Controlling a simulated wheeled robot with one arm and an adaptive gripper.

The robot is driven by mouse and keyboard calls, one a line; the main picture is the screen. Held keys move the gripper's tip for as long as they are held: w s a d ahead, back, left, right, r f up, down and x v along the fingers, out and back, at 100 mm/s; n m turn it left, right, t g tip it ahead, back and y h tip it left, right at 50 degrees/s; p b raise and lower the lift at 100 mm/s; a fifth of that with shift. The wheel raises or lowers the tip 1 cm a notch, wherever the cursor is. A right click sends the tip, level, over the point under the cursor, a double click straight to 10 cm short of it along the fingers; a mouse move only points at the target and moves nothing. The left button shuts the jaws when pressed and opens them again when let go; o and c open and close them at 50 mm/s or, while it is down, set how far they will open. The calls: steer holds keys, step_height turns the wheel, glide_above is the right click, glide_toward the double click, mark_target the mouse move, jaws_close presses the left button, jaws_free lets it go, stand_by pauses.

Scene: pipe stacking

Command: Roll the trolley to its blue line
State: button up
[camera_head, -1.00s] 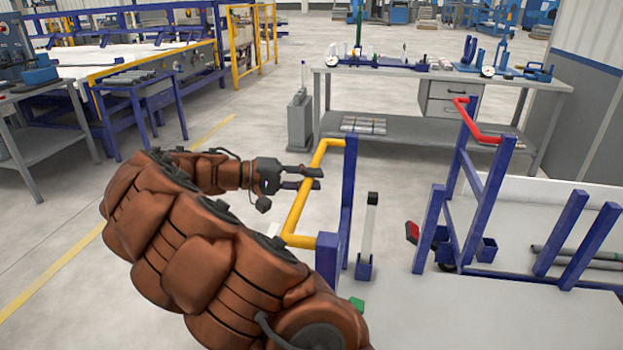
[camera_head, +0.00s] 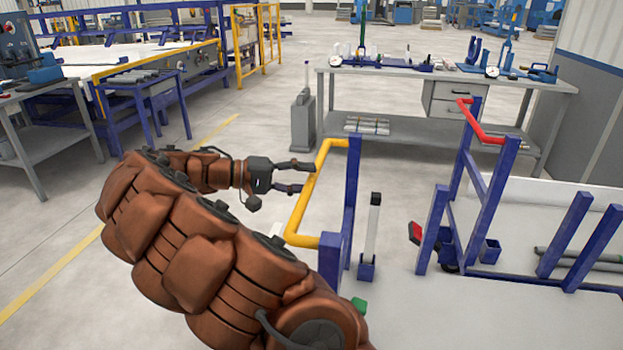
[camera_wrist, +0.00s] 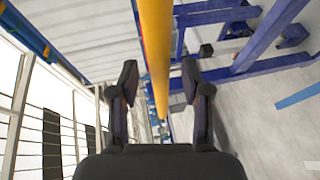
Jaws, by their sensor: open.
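The trolley has blue posts (camera_head: 351,195) and a yellow handle bar (camera_head: 302,212), which stands beside my gripper in the head view. My gripper (camera_head: 307,178) is open, with its fingertips at the left side of the bar. In the wrist view, the yellow bar (camera_wrist: 156,45) runs between the two spread fingers of my gripper (camera_wrist: 160,78). The fingers are not closed on it. A blue line (camera_wrist: 300,95) lies on the grey floor at the right of the wrist view. The trolley's lower part is partly hidden by my arm.
A blue frame with a red handle (camera_head: 480,128) stands at the right, near pipes (camera_head: 590,256). A grey workbench (camera_head: 450,75) with tools stands behind. A grey canister (camera_head: 302,122) stands at the bench's left end. Open floor lies left of the bar.

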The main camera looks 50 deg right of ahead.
steer(key=v, duration=0.5)
stand_by(0.5)
